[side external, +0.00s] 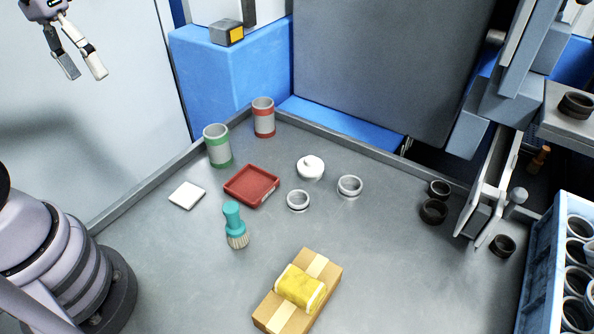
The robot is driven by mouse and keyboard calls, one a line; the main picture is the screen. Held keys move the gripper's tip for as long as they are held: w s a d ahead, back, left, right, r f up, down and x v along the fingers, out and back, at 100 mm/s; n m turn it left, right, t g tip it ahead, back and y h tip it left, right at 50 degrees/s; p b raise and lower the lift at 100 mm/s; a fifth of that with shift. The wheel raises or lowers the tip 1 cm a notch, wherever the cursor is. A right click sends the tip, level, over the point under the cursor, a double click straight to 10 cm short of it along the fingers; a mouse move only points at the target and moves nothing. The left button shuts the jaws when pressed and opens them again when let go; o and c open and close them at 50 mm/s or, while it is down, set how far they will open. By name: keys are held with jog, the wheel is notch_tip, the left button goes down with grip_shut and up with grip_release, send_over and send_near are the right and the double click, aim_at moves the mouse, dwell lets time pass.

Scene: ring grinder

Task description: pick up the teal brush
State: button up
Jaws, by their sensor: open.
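The teal brush (234,223) stands on the grey table with its pale bristles at the lower end and its teal handle at the top. It is left of the middle of the picture, just below the red tray. My gripper (84,75) is at the upper left, high above the table and well away from the brush. Its two fingers point down and are apart, with nothing between them.
Close to the brush are a red tray (271,195), a white square (187,195) and a metal ring (298,201). A cardboard box (261,318) with a yellow packet (300,288) lies below right. Green-banded (217,146) and red-banded (263,118) cans stand behind. A blue crate (541,262) is right.

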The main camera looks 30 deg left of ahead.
jog(key=w+f+n+h, duration=0.3)
jog(key=f+n+h, duration=0.2)
jog(key=f, duration=0.5)
jog(key=w+f+n+h, duration=0.2)
jog(key=f+n+h, duration=0.3)
jog(key=f, duration=0.5)
jog(key=w+f+n+h, duration=0.3)
jog(key=f+n+h, duration=0.3)
jog(key=f, duration=0.5)
jog(key=shift+w+g, duration=0.3)
jog(key=shift+g, duration=0.1)
jog(key=shift+d+f, duration=0.15)
jog(key=shift+d, duration=0.05)
send_near(232, 215)
jog(key=d+f, duration=0.1)
jog(key=w+d+f, duration=0.1)
jog(key=d, duration=0.1)
jog(key=shift+w+d+f, duration=0.1)
jog(key=shift+d+f, duration=0.05)
jog(key=shift+f, duration=0.1)
jog(key=shift+d+r, duration=0.2)
jog(key=shift+d, duration=2.55)
jog(key=shift+c, duration=0.3)
grip_shut()
